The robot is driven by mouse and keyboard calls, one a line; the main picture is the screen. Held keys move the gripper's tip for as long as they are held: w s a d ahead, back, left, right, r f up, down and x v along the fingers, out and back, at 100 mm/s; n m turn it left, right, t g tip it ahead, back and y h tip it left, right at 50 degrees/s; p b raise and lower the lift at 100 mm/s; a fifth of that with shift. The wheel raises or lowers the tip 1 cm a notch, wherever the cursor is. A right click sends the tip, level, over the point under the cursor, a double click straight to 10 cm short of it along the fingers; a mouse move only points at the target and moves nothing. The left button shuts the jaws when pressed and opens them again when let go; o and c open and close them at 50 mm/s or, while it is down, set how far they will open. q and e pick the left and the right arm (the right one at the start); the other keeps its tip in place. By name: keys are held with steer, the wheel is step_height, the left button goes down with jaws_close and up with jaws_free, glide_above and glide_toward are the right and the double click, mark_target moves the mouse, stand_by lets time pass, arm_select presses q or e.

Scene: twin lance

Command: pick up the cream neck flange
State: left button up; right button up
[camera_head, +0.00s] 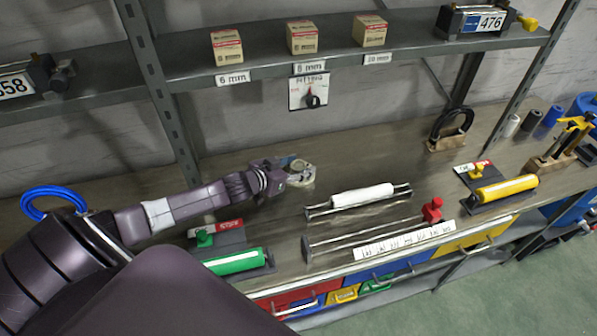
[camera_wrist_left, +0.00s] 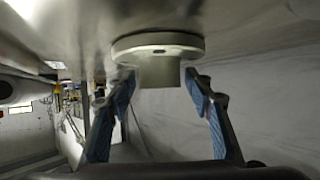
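The cream neck flange (camera_head: 303,166) is at the bench top in the head view, at the end of my left gripper (camera_head: 291,173), which partly hides it. In the left wrist view the flange (camera_wrist_left: 158,45) shows as a wide disc with a short neck pointing toward the gripper. My left gripper (camera_wrist_left: 160,85) is open, with one blue-padded fingertip on each side of the neck. Narrow gaps seem to show between the tips and the neck; contact is hard to tell. My right gripper is in neither view.
A white roller (camera_head: 362,195) on a metal rack lies right of the gripper. A green cylinder (camera_head: 235,262) lies nearer, a yellow cylinder (camera_head: 507,188) far right. A shelf (camera_head: 200,62) with small boxes runs above the bench. Bare bench top (camera_head: 385,155) shows behind the roller.

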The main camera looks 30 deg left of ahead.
arm_select(q)
steer(key=c, duration=1)
steer(key=shift+c, duration=0.2)
steer(key=shift+r, duration=0.1)
